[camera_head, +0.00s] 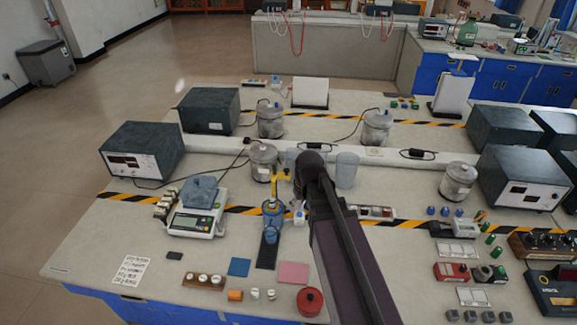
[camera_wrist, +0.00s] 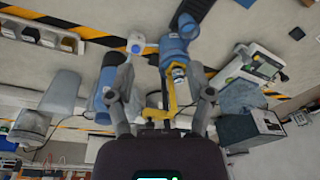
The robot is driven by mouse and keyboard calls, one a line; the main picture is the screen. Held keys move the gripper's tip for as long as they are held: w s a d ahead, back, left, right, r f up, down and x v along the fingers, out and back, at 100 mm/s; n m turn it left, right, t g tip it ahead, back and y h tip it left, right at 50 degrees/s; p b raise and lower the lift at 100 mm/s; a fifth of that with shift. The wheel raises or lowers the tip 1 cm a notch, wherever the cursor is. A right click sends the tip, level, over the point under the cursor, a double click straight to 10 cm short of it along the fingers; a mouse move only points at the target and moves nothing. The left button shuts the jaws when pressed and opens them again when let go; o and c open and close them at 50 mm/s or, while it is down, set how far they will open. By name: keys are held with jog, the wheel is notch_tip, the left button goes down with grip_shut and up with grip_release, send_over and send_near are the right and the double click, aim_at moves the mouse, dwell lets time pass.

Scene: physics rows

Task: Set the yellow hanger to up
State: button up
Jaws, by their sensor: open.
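The yellow hanger (camera_head: 279,178) is a thin bent bar on top of a blue stand (camera_head: 271,218) on the near bench. In the wrist view the yellow hanger (camera_wrist: 172,96) runs from the blue stand (camera_wrist: 174,49) towards me and bends left at its near end. My gripper (camera_wrist: 162,72) is open, with one finger on each side of the hanger in the picture. I cannot tell whether a finger touches it. In the head view my dark arm passes just right of the hanger, and the gripper's fingers cannot be made out.
A balance (camera_head: 196,220) stands left of the blue stand, and a clear cylinder (camera_head: 346,169) is behind my arm. A lidded metal pot (camera_head: 263,162) stands close behind the hanger. A red lidded pot (camera_head: 310,301) and coloured pads lie in front.

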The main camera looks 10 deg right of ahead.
aim_at(287, 169)
jog(key=w+d+r+n+t+p, duration=0.1)
jog(key=w+r+p, duration=0.2)
jog(key=w+r, duration=0.2)
jog(key=w+d+r+n+t+y+p, duration=0.1)
jog(key=w+r+p, duration=0.3)
jog(key=w, duration=0.7)
jog(key=shift+w+d+r+n+t+p, duration=0.15)
jog(key=shift+w+r+n+t+p, duration=0.15)
jog(key=shift+r+n, duration=0.35)
jog(key=shift+f, duration=0.15)
jog(key=b+x, duration=1.2)
jog(key=x, duration=0.1)
jog(key=shift+w+a+f+b, duration=0.1)
jog(key=shift+a+f+b, duration=0.15)
jog(key=shift+b, duration=0.15)
jog(key=shift+r, duration=0.1)
grip_shut()
